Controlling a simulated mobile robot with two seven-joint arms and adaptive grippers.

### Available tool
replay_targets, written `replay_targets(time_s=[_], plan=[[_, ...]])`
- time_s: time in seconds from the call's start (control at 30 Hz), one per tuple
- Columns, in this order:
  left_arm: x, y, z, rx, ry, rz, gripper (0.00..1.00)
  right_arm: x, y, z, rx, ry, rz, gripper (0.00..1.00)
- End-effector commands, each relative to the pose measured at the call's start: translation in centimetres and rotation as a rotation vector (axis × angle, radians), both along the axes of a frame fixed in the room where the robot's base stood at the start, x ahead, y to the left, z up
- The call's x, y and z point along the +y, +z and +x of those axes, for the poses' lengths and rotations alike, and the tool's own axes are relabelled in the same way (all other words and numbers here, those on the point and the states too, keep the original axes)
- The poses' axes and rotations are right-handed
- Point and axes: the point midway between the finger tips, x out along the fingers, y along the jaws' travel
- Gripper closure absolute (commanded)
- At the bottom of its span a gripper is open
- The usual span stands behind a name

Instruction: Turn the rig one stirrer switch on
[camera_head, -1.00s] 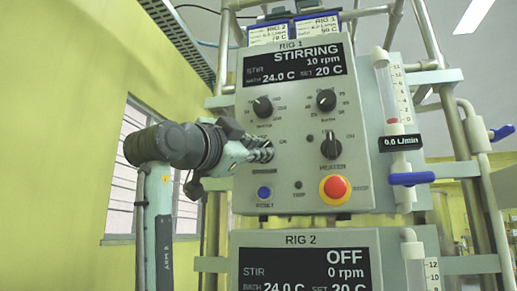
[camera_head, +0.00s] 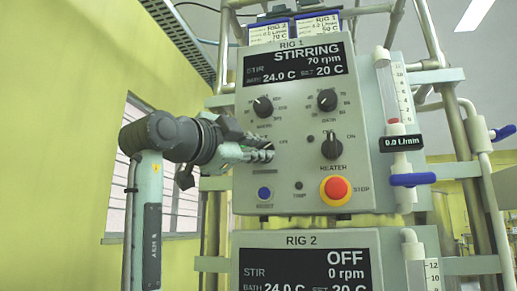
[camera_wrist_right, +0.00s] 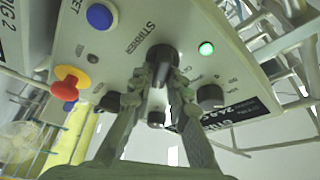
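The grey rig one panel (camera_head: 300,175) reads "STIRRING 70 rpm" on its display (camera_head: 297,62). The stirrer switch lies behind my right gripper (camera_head: 266,153) in the head view. In the right wrist view the black stirrer switch (camera_wrist_right: 162,54) sits between the fingertips of my right gripper (camera_wrist_right: 160,76). The two fingers close in on its sides and look shut on it. A green lamp (camera_wrist_right: 206,48) next to the switch is lit. My left gripper is not in view.
The panel also has the heater switch (camera_head: 331,146), a red emergency stop (camera_head: 336,188), a blue reset button (camera_head: 264,193) and two upper dials. The rig two panel (camera_head: 305,240) below reads OFF. A flowmeter with a blue valve (camera_head: 412,179) stands to the right.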

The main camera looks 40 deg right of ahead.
Motion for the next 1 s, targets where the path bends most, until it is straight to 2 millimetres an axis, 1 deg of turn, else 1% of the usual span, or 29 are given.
replay_targets(time_s=[0.03,0.1,0.13,0.37,0.47,0.57,0.63,0.9,1.0], plan=[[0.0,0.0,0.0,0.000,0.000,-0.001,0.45,0.0,0.0,0.0,0.000,0.000,0.000,0.76],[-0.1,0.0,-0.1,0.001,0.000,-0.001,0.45,0.0,0.0,0.0,0.000,0.000,0.000,0.67],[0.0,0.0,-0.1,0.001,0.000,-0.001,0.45,0.0,0.0,0.0,0.000,0.000,0.000,0.65],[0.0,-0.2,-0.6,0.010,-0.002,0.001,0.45,0.0,0.0,0.0,0.001,0.000,0.000,0.65],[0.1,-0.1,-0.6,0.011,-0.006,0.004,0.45,0.3,0.0,-0.1,0.002,0.001,-0.001,0.65],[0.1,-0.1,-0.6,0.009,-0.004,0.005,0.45,1.3,-0.2,-0.3,0.002,0.004,-0.002,0.65],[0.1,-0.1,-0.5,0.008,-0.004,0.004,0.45,2.4,-0.5,-0.8,0.001,0.004,-0.002,0.65],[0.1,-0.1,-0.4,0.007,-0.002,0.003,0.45,7.7,-1.6,-2.8,0.002,0.004,-0.002,0.65],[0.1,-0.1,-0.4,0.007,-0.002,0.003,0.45,9.2,-1.9,-3.4,0.001,0.003,-0.001,0.65]])
